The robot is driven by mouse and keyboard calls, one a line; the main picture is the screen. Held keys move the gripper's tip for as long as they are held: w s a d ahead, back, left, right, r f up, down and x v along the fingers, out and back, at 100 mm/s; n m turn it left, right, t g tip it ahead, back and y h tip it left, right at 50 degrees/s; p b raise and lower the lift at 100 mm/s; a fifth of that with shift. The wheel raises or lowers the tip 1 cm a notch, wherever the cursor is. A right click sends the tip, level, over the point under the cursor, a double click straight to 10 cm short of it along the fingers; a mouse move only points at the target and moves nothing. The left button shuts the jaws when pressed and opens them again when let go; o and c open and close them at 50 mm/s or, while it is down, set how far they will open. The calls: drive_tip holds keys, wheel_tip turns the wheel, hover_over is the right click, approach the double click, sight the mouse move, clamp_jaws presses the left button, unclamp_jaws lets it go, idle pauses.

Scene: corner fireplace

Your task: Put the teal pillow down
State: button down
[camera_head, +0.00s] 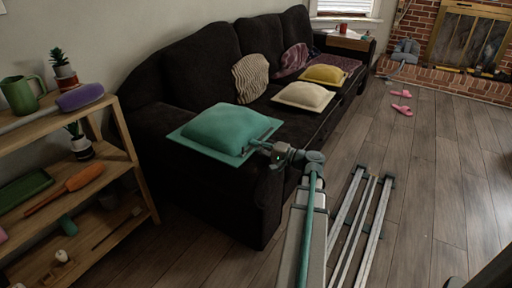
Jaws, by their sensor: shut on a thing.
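The teal pillow (224,130) is a square cushion with a flat flange edge. It shows over the near arm and seat end of the dark sofa (182,190), lying roughly level. My gripper (262,147) is at the pillow's right corner and shut on its edge. The fingertips are small and partly hidden by the pillow and wrist. I cannot tell whether the pillow touches the sofa or hangs just above it.
On the sofa are a striped cushion (251,78), a cream pillow (303,96), a yellow pillow (324,74) and a purple cloth (292,60). A wooden shelf (120,157) with several items stands left. Pink slippers (402,93) lie on open floor (440,170).

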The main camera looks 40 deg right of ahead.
drive_tip(key=shift+f, duration=0.1)
drive_tip(key=c, duration=1.3)
unclamp_jaws()
drive_tip(key=shift+o, duration=0.2)
drive_tip(key=shift+r, duration=0.25)
drive_tip(key=p+v, duration=0.2)
drive_tip(key=v, duration=1)
drive_tip(key=shift+p, duration=0.3)
drive_tip(key=shift+f, duration=0.1)
